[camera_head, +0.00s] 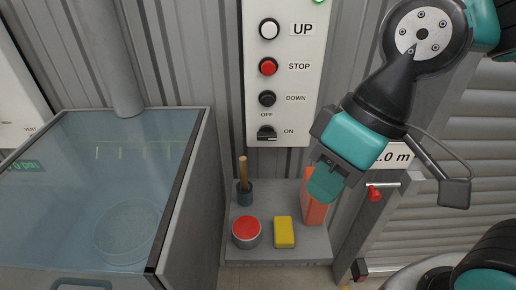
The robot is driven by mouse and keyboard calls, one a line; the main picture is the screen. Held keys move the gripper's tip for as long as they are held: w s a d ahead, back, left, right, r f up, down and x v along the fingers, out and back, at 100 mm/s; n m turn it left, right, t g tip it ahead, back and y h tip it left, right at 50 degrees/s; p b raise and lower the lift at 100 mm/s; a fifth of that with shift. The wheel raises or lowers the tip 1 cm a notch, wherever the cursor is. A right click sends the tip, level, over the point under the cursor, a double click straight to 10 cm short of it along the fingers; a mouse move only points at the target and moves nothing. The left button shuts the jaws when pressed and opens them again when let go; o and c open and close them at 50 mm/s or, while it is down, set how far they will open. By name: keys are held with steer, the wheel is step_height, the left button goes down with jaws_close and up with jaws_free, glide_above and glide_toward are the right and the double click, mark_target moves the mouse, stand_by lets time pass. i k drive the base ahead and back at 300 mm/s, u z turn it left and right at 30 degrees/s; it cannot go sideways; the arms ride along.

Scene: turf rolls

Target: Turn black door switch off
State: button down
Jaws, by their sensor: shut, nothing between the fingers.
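The black door switch (266,134) is a rotary knob at the bottom of the white control panel (256,88). OFF is printed above it and ON to its right. Its handle appears to lie sideways, toward ON, but it is small in view. My teal and black gripper (323,187) is to the right of the switch and lower in the picture, apart from it. It points down and left, its fingers are shut, and it holds nothing. It partly hides an orange block (313,212) behind it.
Above the switch are a white UP button (269,29), a red STOP button (268,67) and a black DOWN button (267,98). A shelf below (262,252) holds a red-topped tin (246,231), a yellow block (284,232) and a wooden-handled tool (243,176). A glass-topped cabinet (185,185) stands left.

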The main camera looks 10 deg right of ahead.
mark_target(266, 133)
steer(key=z, duration=1.85)
steer(key=k, duration=1)
steer(key=u, duration=1.9)
